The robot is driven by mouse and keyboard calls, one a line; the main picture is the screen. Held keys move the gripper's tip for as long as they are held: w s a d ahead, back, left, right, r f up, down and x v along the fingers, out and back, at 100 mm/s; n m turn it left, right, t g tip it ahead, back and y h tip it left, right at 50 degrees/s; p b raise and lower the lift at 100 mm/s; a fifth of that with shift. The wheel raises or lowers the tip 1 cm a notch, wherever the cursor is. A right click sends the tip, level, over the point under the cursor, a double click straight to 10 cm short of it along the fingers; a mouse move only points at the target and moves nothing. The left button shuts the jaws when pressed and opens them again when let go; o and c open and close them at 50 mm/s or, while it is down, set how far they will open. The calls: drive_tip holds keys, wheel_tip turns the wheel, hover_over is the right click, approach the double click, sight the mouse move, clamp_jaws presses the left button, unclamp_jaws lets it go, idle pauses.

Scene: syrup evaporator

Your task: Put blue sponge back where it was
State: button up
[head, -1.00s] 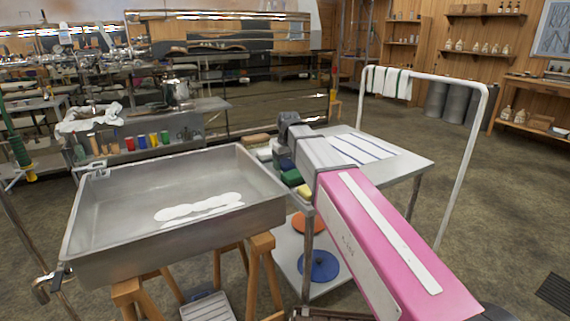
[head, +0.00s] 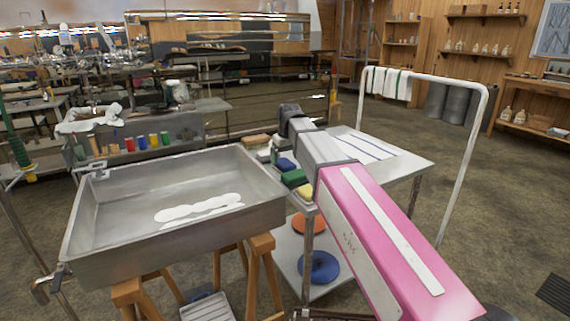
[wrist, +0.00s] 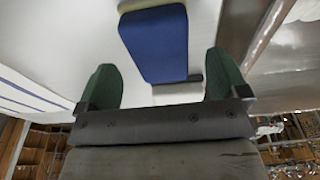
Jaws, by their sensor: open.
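The blue sponge (head: 287,164) lies on the white side table (head: 408,160) in the head view, in a row with other sponges. In the wrist view the blue sponge (wrist: 155,45) shows as a dark blue block on a white surface, with a paler strip at its far end. My gripper (wrist: 163,84) is open, its two green fingertips apart. The sponge's near end shows in the gap between them, with white surface visible on both sides. Contact is not visible. In the head view my arm and wrist hide part of the table, and the fingertips are hard to make out.
A green sponge (head: 294,178) and a yellow sponge (head: 305,190) lie in front, a brown one (head: 257,141) behind. The large metal pan (head: 120,195) stands close on the left. A rail with towels (head: 390,83) rises at the right.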

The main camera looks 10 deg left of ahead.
sight(287, 164)
wheel_tip(287, 164, up, 9)
drive_tip(key=s, duration=0.1)
drive_tip(key=shift+d+f, duration=0.15)
drive_tip(key=shift+d, duration=0.25)
